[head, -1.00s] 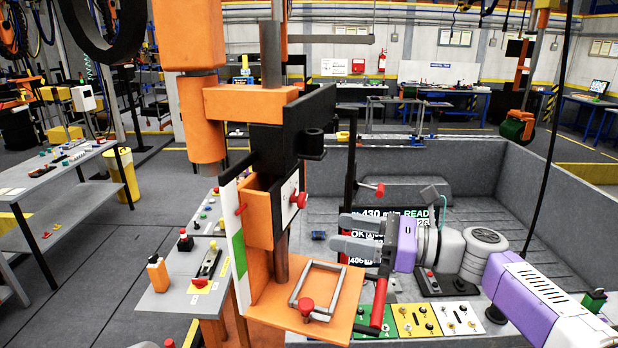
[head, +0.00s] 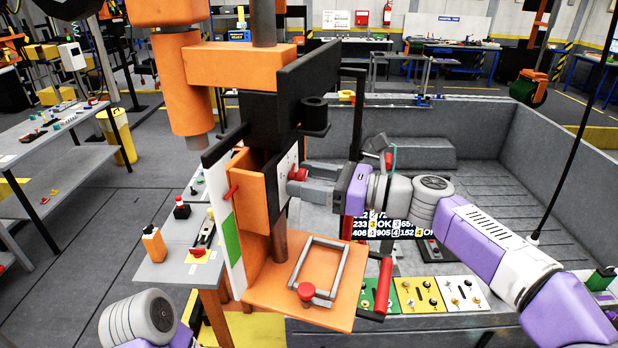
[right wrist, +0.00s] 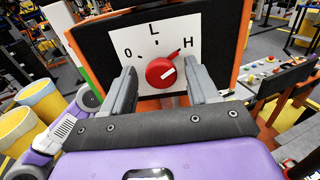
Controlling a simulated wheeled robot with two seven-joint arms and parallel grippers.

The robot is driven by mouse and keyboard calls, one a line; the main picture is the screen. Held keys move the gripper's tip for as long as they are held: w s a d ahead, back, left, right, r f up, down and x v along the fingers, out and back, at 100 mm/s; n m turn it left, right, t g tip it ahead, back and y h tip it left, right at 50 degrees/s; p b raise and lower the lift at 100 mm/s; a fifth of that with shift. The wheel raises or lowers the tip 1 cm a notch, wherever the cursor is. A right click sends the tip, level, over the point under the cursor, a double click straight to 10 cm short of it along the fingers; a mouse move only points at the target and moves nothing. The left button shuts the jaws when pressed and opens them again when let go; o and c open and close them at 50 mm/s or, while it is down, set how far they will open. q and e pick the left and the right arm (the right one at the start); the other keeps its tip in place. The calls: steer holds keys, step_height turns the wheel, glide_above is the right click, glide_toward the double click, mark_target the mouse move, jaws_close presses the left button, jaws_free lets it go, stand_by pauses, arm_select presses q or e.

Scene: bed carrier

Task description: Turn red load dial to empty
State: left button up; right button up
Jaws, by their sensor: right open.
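The red load dial (right wrist: 161,73) sits on a white plate (right wrist: 137,40) marked 0, L and H, mounted on the orange and black machine. Its red pointer is turned toward the H side. In the head view the dial (head: 298,174) is partly covered by my gripper. My right gripper (head: 297,181) is open, with its fingers reaching toward the plate. In the right wrist view the gripper (right wrist: 160,70) has one finger on each side of the dial, with visible gaps. My left gripper is out of sight; only part of its arm shows at the lower left.
An orange shelf (head: 262,300) with a grey frame and red knob juts out below the dial. A red handle (head: 384,285) stands beside it. A grey bin (head: 470,110) lies behind my right arm. A side table (head: 160,262) with small items stands left.

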steer(key=shift+w, duration=0.1)
steer(key=shift+c, duration=0.8)
steer(key=c, duration=0.8)
steer(key=shift+c, duration=0.2)
